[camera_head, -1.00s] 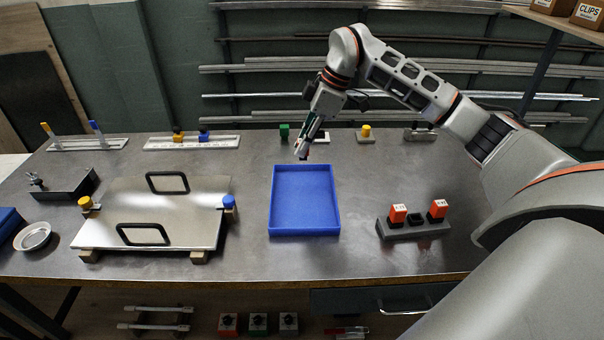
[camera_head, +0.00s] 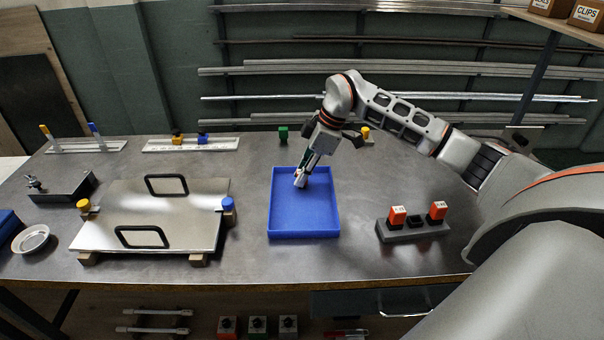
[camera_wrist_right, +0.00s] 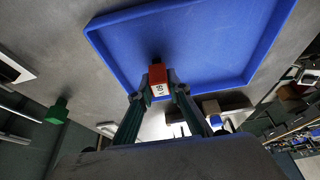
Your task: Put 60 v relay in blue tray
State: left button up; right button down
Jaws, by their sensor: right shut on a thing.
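The blue tray (camera_head: 304,212) lies on the middle of the bench and is open at the top. My right gripper (camera_head: 300,180) points down over the tray's far half. In the right wrist view the gripper (camera_wrist_right: 160,82) is shut on a red relay (camera_wrist_right: 157,76), whose white label appears upside down and seems to read 60 V. The blue tray (camera_wrist_right: 190,45) fills the background behind the relay there. In the head view the held relay is mostly hidden by the fingers. I cannot tell how high it is above the tray floor. My left gripper is not in view.
A grey socket block (camera_head: 412,232) with two orange-red relays stands right of the tray. A metal plate with black handles (camera_head: 152,215) lies to the left. A green block (camera_head: 283,133) stands behind the tray. The tray's inside looks empty.

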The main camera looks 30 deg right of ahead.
jog(key=shift+f, duration=0.15)
jog(key=c, duration=1.9)
grip_release()
jog(key=shift+d+r, duration=0.1)
jog(key=shift+r, duration=0.35)
jog(key=v, duration=1.1)
jog(key=shift+r, duration=0.2)
jog(key=shift+s, duration=0.2)
